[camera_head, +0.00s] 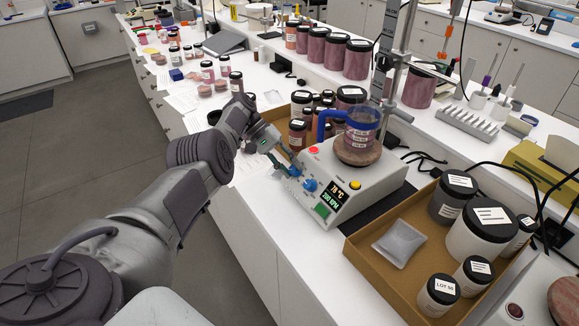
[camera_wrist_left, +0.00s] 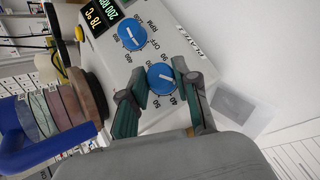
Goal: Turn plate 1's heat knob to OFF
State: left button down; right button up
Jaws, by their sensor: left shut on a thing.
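The hot plate (camera_head: 345,190) is a pale box with a display reading 78 °C and 200 RPM. A jug of reddish-brown liquid with a blue handle (camera_head: 360,125) stands on its round top. Its front has two blue knobs with white pointer lines. My left gripper (camera_head: 293,170) is shut on the knob farther from the display. In the left wrist view the fingers of my left gripper (camera_wrist_left: 160,80) are on either side of this knob (camera_wrist_left: 161,77), with a number scale around it. The other knob (camera_wrist_left: 131,33), beside the RPM marking, is free. My right gripper is not in view.
A cardboard tray (camera_head: 380,265) with jars and a white packet stands right of the plate. Several jars (camera_head: 298,132) crowd behind the plate on the left. A metal stand (camera_head: 398,60) rises behind it. The bench front edge runs below the plate.

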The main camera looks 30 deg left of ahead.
aim_at(290, 169)
pick_arm(q)
jog(key=shift+s+d+f, duration=0.1)
jog(key=shift+s+f, duration=0.05)
jog(key=shift+f, duration=0.1)
jog(key=c, duration=0.8)
grip_release()
jog(key=shift+r, duration=0.1)
jog(key=shift+c, duration=0.2)
jog(key=shift+r, duration=0.15)
jog(key=shift+r, duration=0.45)
notch_tip(290, 169, up, 9)
